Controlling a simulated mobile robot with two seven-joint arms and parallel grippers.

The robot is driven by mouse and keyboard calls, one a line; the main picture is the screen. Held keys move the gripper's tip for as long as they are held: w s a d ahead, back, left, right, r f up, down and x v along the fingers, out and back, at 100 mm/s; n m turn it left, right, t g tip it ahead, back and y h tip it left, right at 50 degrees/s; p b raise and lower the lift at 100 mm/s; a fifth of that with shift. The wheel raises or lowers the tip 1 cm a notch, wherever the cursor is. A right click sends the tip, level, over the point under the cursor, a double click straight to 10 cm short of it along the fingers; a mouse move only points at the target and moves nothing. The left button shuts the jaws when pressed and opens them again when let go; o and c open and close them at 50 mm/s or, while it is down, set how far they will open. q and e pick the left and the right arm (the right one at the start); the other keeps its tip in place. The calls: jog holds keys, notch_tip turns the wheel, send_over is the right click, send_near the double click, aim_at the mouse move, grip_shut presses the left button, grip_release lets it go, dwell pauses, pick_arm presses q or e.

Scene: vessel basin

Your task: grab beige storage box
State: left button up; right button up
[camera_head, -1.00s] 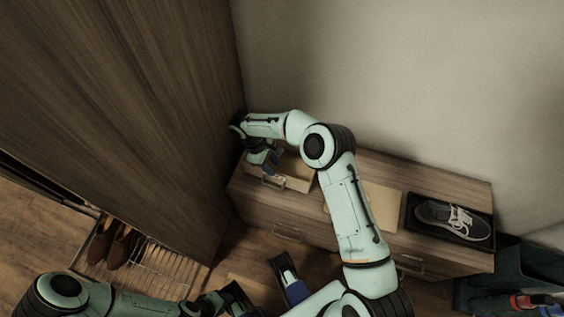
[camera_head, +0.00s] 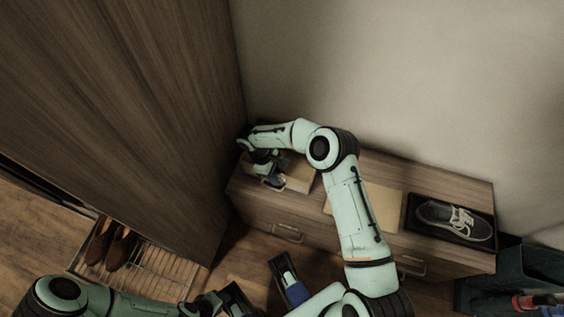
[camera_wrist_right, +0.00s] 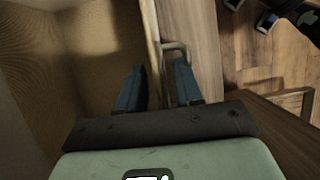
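The beige storage box (camera_head: 298,178) sits on the left end of the wooden dresser, against the tall cabinet. It is open-topped with a metal handle on its front, and my right arm partly covers it. My right gripper (camera_head: 270,179) is at the box's front wall. In the right wrist view the box's inside (camera_wrist_right: 95,45) lies at the left. The blue fingers of my right gripper (camera_wrist_right: 159,68) are apart, one on each side of the front wall and handle (camera_wrist_right: 176,50). My left gripper (camera_head: 262,288) is low in the head view, with fingers apart and nothing between them.
The wooden dresser (camera_head: 315,222) has drawers with metal handles. A flat beige piece (camera_head: 385,208) and a dark tray with a grey shoe (camera_head: 452,218) lie on it. The tall cabinet (camera_head: 150,110) stands close at left. Brown shoes (camera_head: 110,247) are on a wire rack below.

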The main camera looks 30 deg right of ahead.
jog(key=shift+f, duration=0.2)
dwell(0.4)
grip_shut()
jog(key=shift+r, duration=0.1)
